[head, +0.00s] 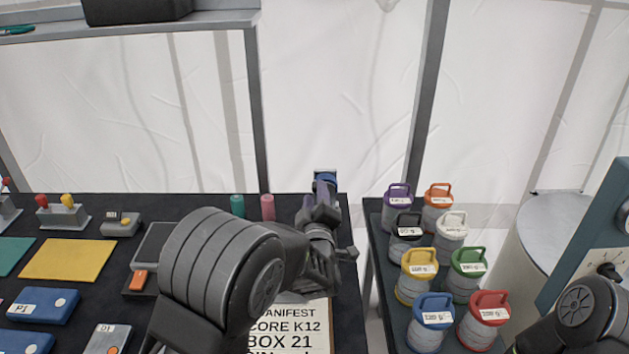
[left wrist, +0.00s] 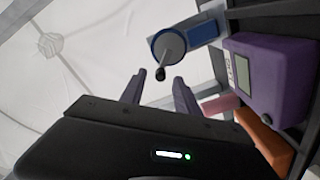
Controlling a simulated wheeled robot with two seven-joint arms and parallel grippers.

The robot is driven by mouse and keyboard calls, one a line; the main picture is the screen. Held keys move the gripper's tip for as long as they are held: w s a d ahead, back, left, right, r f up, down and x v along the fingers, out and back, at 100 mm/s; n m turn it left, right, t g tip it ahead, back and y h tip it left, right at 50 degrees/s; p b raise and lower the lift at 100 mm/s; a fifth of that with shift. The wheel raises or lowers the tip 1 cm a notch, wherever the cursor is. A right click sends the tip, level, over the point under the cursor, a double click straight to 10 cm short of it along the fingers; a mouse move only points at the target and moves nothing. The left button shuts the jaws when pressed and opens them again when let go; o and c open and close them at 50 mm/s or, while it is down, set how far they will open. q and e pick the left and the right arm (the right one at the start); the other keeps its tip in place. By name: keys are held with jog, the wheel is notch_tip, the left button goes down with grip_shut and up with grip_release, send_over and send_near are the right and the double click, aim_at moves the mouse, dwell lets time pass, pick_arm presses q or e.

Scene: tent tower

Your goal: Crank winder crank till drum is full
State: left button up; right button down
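The winder (head: 325,177) stands at the right back edge of the black table, its blue top showing behind my left gripper. In the left wrist view the winder (left wrist: 205,28) has a blue body and a round grey drum face (left wrist: 167,46). A thin crank with a dark knob (left wrist: 160,74) sticks out from that face. My left gripper (head: 322,205) has its two fingers apart; in the left wrist view the fingers (left wrist: 160,84) point at the knob, which appears between their tips. I see no contact. How full the drum is cannot be told. My right gripper is out of view.
A green cylinder (head: 238,205) and a pink cylinder (head: 268,207) stand left of the winder. A manifest sheet (head: 290,328) lies in front. Several coloured-lid canisters (head: 415,290) crowd the right table. In the left wrist view a purple box (left wrist: 285,75) and orange block (left wrist: 262,138) are at right.

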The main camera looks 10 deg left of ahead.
aim_at(314, 183)
pick_arm(q)
jog(key=p+x, duration=0.1)
jog(key=x, duration=0.5)
jog(key=shift+w+a, duration=0.1)
jog(key=shift+w, duration=0.25)
jog(key=shift+c, duration=0.5)
grip_shut()
